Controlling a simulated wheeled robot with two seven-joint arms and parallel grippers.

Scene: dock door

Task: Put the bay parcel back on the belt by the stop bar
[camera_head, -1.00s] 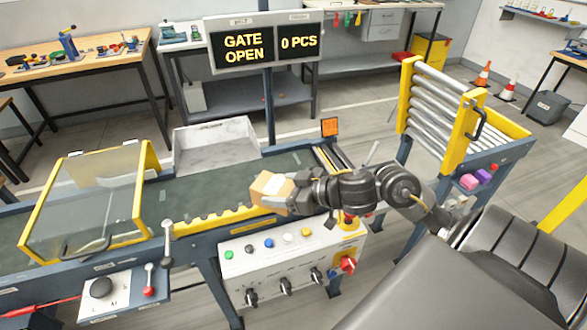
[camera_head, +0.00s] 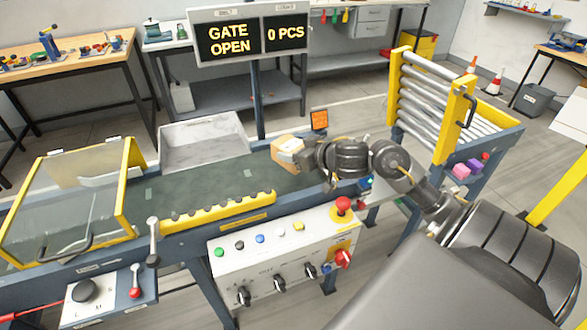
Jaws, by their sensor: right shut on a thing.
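A small tan parcel (camera_head: 287,144) with a pale label is at the right end of the dark green belt (camera_head: 190,190). My right gripper (camera_head: 294,153) is shut on it, with the arm reaching in from the right. I cannot tell whether the parcel touches the belt. The stop bar is not clearly visible; my gripper and arm hide part of the belt's right end, near a small orange panel (camera_head: 319,119). My left gripper is not in view.
A display (camera_head: 250,38) reads "GATE OPEN" and "0 PCS". A yellow-framed clear guard (camera_head: 75,200) stands over the belt's left part. A grey tray (camera_head: 205,140) lies behind the belt. A control box (camera_head: 280,255) with a red button (camera_head: 343,204) stands in front. A yellow roller gate (camera_head: 432,100) is raised at right.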

